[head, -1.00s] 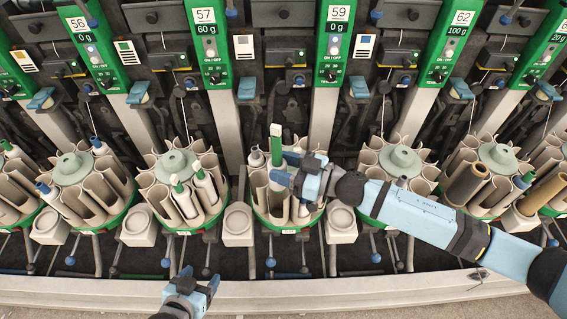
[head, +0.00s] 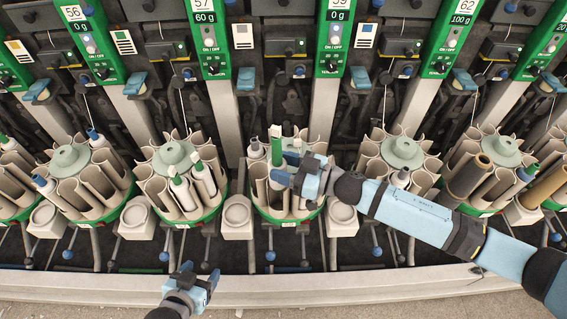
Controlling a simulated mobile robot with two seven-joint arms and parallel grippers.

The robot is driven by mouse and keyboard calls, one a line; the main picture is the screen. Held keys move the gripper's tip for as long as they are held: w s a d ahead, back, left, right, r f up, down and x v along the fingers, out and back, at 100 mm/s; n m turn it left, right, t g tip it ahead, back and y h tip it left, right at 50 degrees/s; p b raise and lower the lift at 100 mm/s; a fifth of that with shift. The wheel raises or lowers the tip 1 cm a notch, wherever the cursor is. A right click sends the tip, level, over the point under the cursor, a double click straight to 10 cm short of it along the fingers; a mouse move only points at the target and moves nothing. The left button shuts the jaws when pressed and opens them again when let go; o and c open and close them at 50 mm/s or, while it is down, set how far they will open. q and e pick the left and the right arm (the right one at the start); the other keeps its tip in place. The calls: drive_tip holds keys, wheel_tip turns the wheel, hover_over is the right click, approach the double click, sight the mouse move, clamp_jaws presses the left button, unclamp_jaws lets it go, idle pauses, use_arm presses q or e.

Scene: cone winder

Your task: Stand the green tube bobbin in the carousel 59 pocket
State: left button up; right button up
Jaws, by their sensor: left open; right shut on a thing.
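The green tube bobbin (head: 277,149) stands upright at carousel 59 (head: 287,220), below the panel marked 59. Its pale top sticks up above the carousel's cream pocket walls. My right gripper (head: 284,170) is shut on the bobbin from the right and hides its lower part. I cannot tell how deep it sits in a pocket. My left gripper (head: 199,283) is open and empty, low in front of the machine, apart from the carousels.
The carousel to the left (head: 187,217) holds green-tipped white bobbins. Carousels to the right hold brown tubes (head: 467,177). A pale rail (head: 110,285) runs along the front.

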drive_tip(key=o, duration=1)
drive_tip(key=b+v, duration=0.1)
drive_tip(key=v, duration=1.3)
drive_tip(key=shift+a+f, duration=0.1)
drive_tip(key=s+d+f+m+t+h+p, duration=0.1)
drive_tip(key=s+d+f+m+h+p, duration=0.1)
drive_tip(key=s+m+h+p, duration=0.1)
drive_tip(key=s+d+f+m+t+h+p, duration=0.1)
drive_tip(key=s+f+m+h+p, duration=0.1)
drive_tip(key=s+m+h+p, duration=0.2)
drive_tip(key=s+d+f+m+t+h+p, duration=0.2)
drive_tip(key=s+m+h+p, duration=0.1)
drive_tip(key=s+h, duration=0.3)
drive_tip(key=shift+s+d+m+p, duration=0.3)
drive_tip(key=shift+s+d+p, duration=0.05)
drive_tip(key=shift+s+p, duration=0.4)
